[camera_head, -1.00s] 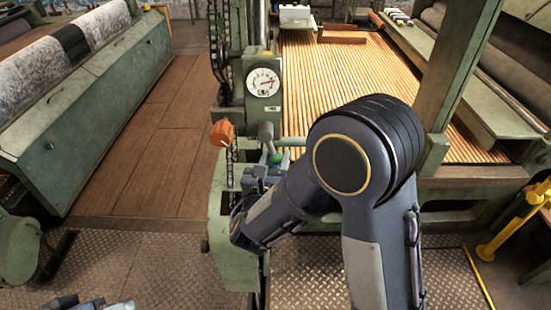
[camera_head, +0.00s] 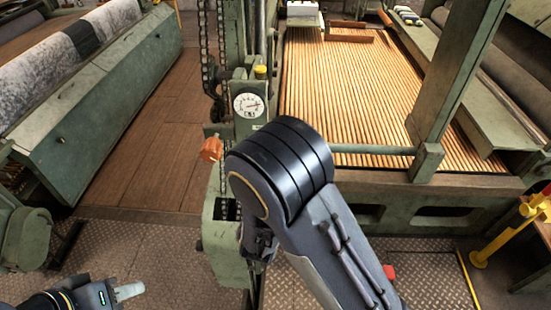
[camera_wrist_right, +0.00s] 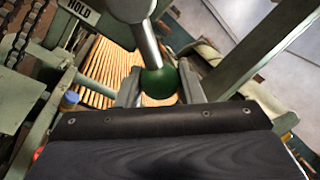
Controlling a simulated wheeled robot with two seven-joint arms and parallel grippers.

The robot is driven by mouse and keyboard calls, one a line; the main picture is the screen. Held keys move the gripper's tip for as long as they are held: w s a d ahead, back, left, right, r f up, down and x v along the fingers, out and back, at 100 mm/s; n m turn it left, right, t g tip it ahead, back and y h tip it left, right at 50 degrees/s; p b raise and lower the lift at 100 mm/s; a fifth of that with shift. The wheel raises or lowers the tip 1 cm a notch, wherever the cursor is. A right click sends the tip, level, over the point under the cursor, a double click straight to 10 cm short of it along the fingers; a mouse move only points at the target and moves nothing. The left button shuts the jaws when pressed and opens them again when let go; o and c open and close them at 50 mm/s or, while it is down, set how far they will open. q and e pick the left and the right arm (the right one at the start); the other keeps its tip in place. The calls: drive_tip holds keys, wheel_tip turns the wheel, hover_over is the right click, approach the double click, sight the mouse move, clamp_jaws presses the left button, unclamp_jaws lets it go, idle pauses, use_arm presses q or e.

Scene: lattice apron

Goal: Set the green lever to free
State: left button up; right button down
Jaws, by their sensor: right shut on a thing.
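The green lever's round knob (camera_wrist_right: 158,84) shows in the right wrist view, at the end of a grey metal shaft (camera_wrist_right: 147,45). My right gripper (camera_wrist_right: 157,80) is shut on the knob, with one grey finger on each side of it. A plate reading HOLD (camera_wrist_right: 80,11) is at the upper left of that view. In the head view my right arm hides the lever and the right gripper. My left gripper (camera_head: 122,291) is low at the left, away from the machine; I cannot tell whether its fingers are apart.
A green machine post carries a round dial (camera_head: 249,105), an orange knob (camera_head: 211,149) and a chain. A slatted wooden bed (camera_head: 350,85) lies behind it. A yellow rail (camera_head: 505,235) stands at the right. Metal tread floor (camera_head: 150,255) is open at the lower left.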

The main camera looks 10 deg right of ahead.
drive_tip(key=r+n+p, duration=0.2)
drive_tip(key=n+p, duration=0.1)
drive_tip(key=d+r+n+t+y+p, duration=0.1)
drive_tip(key=n+p, duration=0.2)
drive_tip(key=shift+s+d+r, duration=0.1)
drive_tip(key=shift+s+r, duration=0.1)
drive_tip(key=shift+r, duration=0.2)
drive_tip(key=shift+r+n+y+p, duration=0.3)
drive_tip(key=shift+r+n+p, duration=0.2)
drive_tip(key=shift+n+p, duration=0.8)
drive_tip(key=c, duration=1)
unclamp_jaws()
drive_tip(key=shift+f, duration=0.1)
